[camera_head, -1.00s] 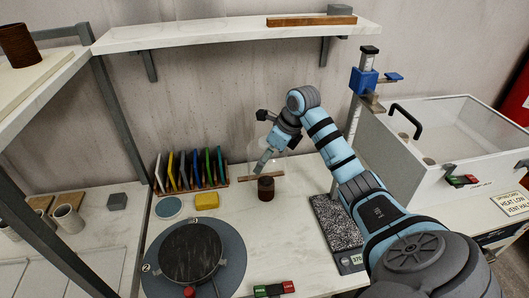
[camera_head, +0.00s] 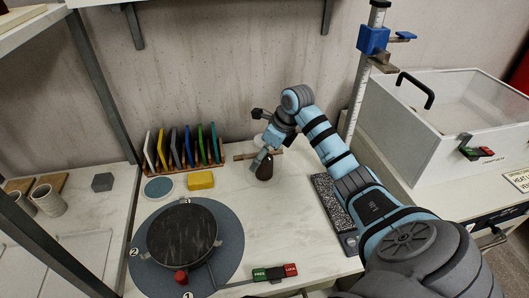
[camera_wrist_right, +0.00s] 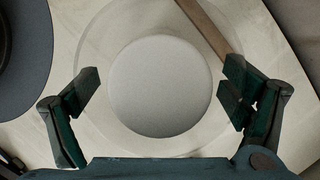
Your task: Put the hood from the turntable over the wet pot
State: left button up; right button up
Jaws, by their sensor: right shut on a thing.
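My right gripper (camera_wrist_right: 162,88) is shut on the clear round hood (camera_wrist_right: 94,128), whose pale disc-shaped middle lies between the fingers in the wrist view. In the head view my right gripper (camera_head: 262,152) is just above a small dark brown pot (camera_head: 264,171), and its fingers overlap the pot's upper part. The hood is hard to make out there, so I cannot tell whether it is around the pot or still above it. The pot is hidden in the wrist view. The turntable (camera_head: 182,236), a dark disc on a numbered grey base, is bare. My left gripper is out of view.
A wooden strip (camera_head: 243,156) lies behind the pot. Bench is clear in front of the pot.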

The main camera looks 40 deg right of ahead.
jog(key=o, duration=0.9)
jog(key=shift+s+r, duration=0.1)
jog(key=v, duration=1.2)
